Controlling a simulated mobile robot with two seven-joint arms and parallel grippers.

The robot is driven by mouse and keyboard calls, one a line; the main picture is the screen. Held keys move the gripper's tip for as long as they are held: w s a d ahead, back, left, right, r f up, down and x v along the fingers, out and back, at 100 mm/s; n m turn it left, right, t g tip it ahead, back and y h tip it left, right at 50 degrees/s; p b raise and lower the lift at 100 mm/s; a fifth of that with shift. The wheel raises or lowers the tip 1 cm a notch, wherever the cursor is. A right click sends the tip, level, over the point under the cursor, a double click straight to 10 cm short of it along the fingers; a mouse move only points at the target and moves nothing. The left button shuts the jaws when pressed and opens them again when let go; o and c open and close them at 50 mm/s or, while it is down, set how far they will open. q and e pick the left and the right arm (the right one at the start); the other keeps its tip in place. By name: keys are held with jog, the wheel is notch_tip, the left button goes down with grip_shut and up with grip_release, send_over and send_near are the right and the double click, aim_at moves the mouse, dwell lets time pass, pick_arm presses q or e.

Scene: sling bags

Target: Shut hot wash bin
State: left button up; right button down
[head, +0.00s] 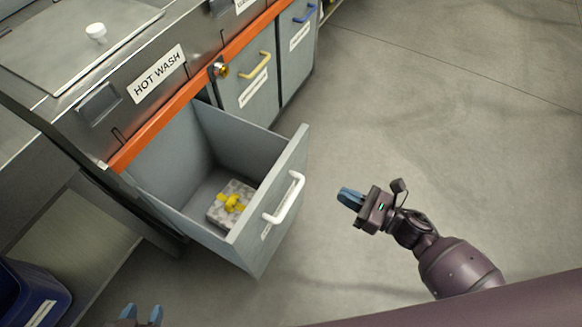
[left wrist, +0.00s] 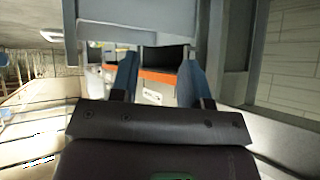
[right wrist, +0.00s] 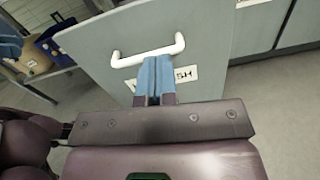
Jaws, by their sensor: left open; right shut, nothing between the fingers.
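The hot wash bin (head: 273,222) is a grey drawer under the HOT WASH label (head: 157,73), pulled out from the counter. Its front has a white handle (head: 288,200). A grey patterned bundle with a yellow tie (head: 221,217) lies inside on the bin floor. My right gripper (head: 347,197) is shut and empty, to the right of the bin front and apart from it in the head view. In the right wrist view the handle (right wrist: 148,55) shows just beyond the shut fingertips. My left gripper (head: 142,313) is open at the bottom edge of the head view, its fingertips below the bin.
Closed bins with a yellow handle (head: 255,65) and a blue handle (head: 305,13) stand beyond the open bin. A dark blue crate (head: 30,295) sits at lower left. Open grey floor (head: 420,110) lies to the right.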

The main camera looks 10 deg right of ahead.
jog(key=n, duration=0.1)
send_near(285, 169)
jog(key=shift+n+g+y, duration=0.3)
jog(key=shift+g, duration=0.1)
jog(key=b+x, duration=0.1)
jog(key=x, duration=0.5)
jog(key=shift+w+d+r, duration=0.1)
jog(key=shift+w+r, duration=0.05)
jog(key=shift+w+a+r, duration=0.1)
jog(key=shift+w+a, duration=0.35)
jog(key=shift+a, duration=0.15)
